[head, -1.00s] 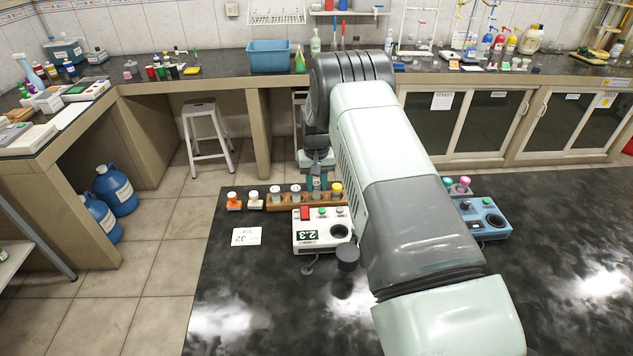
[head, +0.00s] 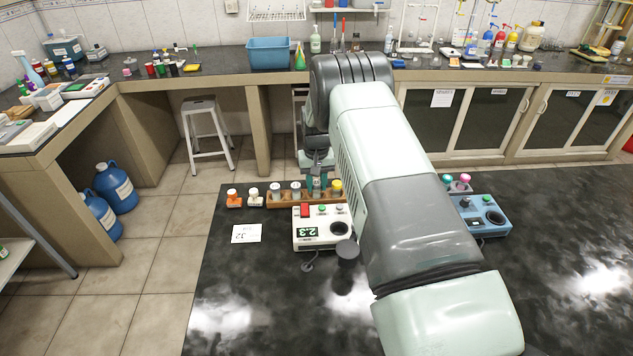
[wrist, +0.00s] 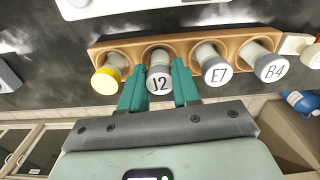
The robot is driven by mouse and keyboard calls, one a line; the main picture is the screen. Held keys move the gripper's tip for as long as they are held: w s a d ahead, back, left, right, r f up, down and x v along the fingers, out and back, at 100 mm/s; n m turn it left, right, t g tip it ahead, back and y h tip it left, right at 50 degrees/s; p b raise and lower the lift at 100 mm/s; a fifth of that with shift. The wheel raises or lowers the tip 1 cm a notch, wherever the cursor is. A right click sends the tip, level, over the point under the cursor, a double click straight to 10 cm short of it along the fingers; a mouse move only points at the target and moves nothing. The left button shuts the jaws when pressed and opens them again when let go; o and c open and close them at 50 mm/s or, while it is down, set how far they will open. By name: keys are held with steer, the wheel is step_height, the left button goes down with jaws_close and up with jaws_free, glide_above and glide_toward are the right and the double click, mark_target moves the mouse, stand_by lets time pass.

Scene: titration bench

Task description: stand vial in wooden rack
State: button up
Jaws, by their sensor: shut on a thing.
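The wooden rack (wrist: 122,43) runs across the wrist view and also shows in the head view (head: 272,203), behind the white device. My gripper (wrist: 158,82) is shut on a grey-capped vial (wrist: 158,80), its label reading like "I2" or "J2". The vial is upright at a rack hole between the yellow-capped vial (wrist: 105,80) and vial E7 (wrist: 215,70). Vial B4 (wrist: 271,67) stands at the rack's other end. In the head view my gripper (head: 317,184) is low over the rack. I cannot tell whether the held vial's base touches the rack's bottom.
A white device reading 2.3 (head: 307,232) stands just in front of the rack. Orange-capped (head: 233,198) and white-capped (head: 254,198) bottles stand left of it. A blue device (head: 480,214) is to the right. A card (head: 246,233) lies on the clear left of the dark bench.

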steer(key=shift+f, duration=0.3)
steer(key=o, duration=1.3)
steer(key=shift+o, duration=0.2)
steer(key=shift+r, duration=3)
